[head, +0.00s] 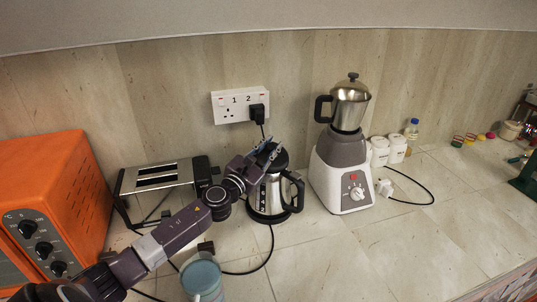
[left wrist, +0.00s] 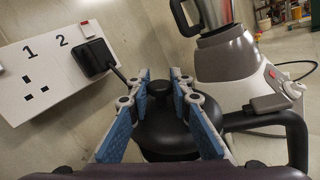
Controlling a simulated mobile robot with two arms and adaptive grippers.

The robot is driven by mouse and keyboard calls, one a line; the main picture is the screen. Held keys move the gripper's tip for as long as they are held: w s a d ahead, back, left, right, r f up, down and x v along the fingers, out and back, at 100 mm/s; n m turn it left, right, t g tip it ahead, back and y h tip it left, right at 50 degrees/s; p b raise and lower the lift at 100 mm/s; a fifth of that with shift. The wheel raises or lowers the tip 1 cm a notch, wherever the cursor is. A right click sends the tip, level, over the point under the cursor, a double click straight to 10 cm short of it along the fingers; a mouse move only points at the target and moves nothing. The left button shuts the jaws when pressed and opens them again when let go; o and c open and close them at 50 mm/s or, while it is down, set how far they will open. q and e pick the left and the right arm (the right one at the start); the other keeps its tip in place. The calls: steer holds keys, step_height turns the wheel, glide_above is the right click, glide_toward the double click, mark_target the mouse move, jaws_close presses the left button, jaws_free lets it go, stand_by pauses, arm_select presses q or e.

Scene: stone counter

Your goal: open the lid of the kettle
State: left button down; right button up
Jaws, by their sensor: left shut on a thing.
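The kettle (head: 270,196) stands upright on the counter, with a steel body and a black handle on its right side. Its black lid (head: 281,159) is at the top, partly hidden by my left gripper (head: 267,149). In the left wrist view, the blue-padded fingers of my left gripper (left wrist: 160,78) are on either side of the lid's round black knob (left wrist: 158,89) and shut on it. The lid (left wrist: 165,128) shows below the knob, and the kettle handle (left wrist: 296,140) is to the right. I cannot tell whether the lid is raised. My right gripper is not in view.
A blender (head: 341,175) stands close to the right of the kettle. A toaster (head: 158,178) and an orange oven (head: 60,195) are to the left. A blue-grey cup (head: 202,278) is in front. A socket (head: 239,104) is behind. Free counter lies at the front right.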

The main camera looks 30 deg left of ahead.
mark_target(281, 163)
arm_select(q)
steer(key=m, duration=0.1)
steer(key=d+r+m+b, duration=0.1)
steer(key=m, duration=0.1)
steer(key=d+m, duration=0.1)
steer(key=shift+s+d+r+t+h, duration=0.1)
steer(key=shift+s+r+t+h, duration=0.15)
steer(key=shift+t+h, duration=0.15)
steer(key=m, duration=0.1)
steer(key=d+m+b, duration=0.1)
steer(key=m+h, duration=0.1)
steer(key=shift+s+d+r+m, duration=0.2)
steer(key=shift+d+r+m, duration=0.1)
steer(key=shift+d, duration=0.1)
steer(key=d+m, duration=0.1)
steer(key=m+h+b, duration=0.1)
steer(key=m, duration=0.1)
steer(key=shift+s+d+t, duration=0.15)
steer(key=shift+d+t, duration=0.15)
steer(key=shift+d, duration=0.05)
steer(key=shift+s+d+f+m+h+b, duration=0.15)
steer(key=shift+d+m+h+b, duration=0.15)
steer(key=shift+d+m, duration=0.45)
steer(key=shift+s+d+r+m+h+b, duration=0.1)
steer(key=shift+d+m+h+b, duration=0.2)
steer(key=shift+m, duration=0.85)
steer(key=c, duration=1.7)
jaws_free()
steer(key=shift+v, duration=6)
